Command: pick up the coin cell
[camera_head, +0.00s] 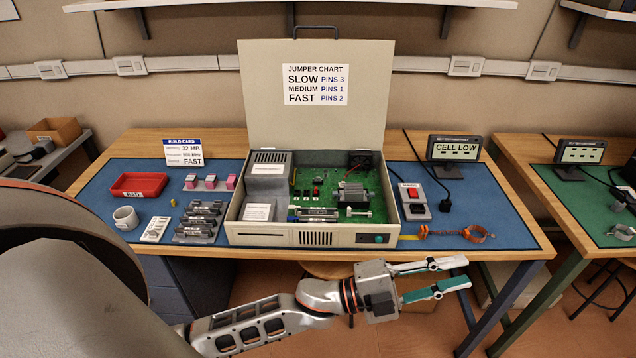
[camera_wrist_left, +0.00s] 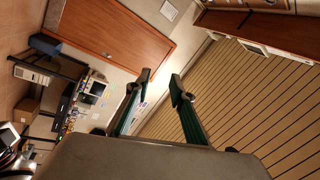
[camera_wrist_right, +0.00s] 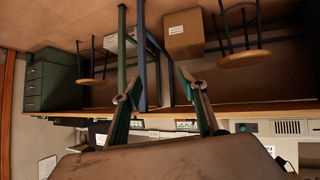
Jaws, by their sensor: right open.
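I cannot clearly make out a coin cell in any view. In the head view an open computer case (camera_head: 312,236) stands on the blue mat, with a green circuit board (camera_head: 335,184) inside; any cell on it is too small to tell. My left gripper (camera_head: 446,276) is open and empty, in front of the table's front edge, right of the case. Its two fingers also show apart in the left wrist view (camera_wrist_left: 158,86). My right gripper (camera_wrist_right: 160,93) shows only in its wrist view, open and empty, with the table's underside and stools ahead of it.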

